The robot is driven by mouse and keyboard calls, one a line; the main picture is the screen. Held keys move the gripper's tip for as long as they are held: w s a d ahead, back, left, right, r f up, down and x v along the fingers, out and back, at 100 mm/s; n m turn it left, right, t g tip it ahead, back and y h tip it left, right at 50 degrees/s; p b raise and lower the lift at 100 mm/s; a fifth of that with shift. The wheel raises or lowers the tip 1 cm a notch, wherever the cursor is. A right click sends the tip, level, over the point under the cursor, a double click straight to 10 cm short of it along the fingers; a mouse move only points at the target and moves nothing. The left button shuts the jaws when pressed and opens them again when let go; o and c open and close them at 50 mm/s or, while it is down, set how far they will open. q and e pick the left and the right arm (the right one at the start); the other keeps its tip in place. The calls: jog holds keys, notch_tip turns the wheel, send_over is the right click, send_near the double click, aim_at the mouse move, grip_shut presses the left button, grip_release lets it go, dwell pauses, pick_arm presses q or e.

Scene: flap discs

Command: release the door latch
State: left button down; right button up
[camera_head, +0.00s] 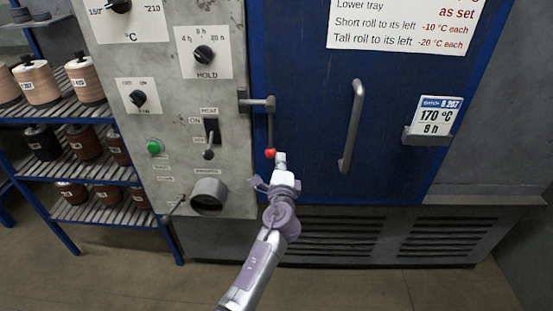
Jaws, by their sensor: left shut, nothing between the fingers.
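The door latch (258,103) is a grey metal piece bridging the control panel's right edge and the blue door (315,120). Its thin lever hangs straight down and ends in a red knob (270,153). My left gripper (280,160) is shut and empty, with its tip just right of the red knob. I cannot tell whether it touches the knob. A long, slightly tilted grey door handle (352,125) stands to the right of the latch. The door looks closed. My right gripper is not in view.
The grey control panel (225,105) left of the door carries dials, a dark switch (211,130), a green button (154,147) and a round port (208,194). A holder with a 170 °C card (436,115) juts from the door. A shelf rack (95,170) with rolls stands left.

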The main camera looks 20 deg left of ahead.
pick_arm(q)
jog(key=s+a+r+m+p, duration=0.1)
jog(key=a+r+m+p, duration=0.2)
jog(key=a+m+p, duration=0.2)
jog(key=s+a+r+m+p, duration=0.2)
jog(key=a+r+m+p, duration=0.1)
jog(key=a+m+p, duration=0.2)
jog(key=s+a+r+m+p, duration=0.1)
jog(key=a+r+m+p, duration=0.3)
jog(key=a+m+p, duration=0.1)
jog(key=shift+s+a+m+t+h+p, duration=0.15)
jog(key=shift+a+h+p, duration=0.1)
jog(key=shift+a, duration=0.15)
jog(key=shift+s+a+m+t+h+p, duration=0.1)
jog(key=shift+a+m+t+h+p, duration=0.1)
jog(key=shift+a, duration=0.15)
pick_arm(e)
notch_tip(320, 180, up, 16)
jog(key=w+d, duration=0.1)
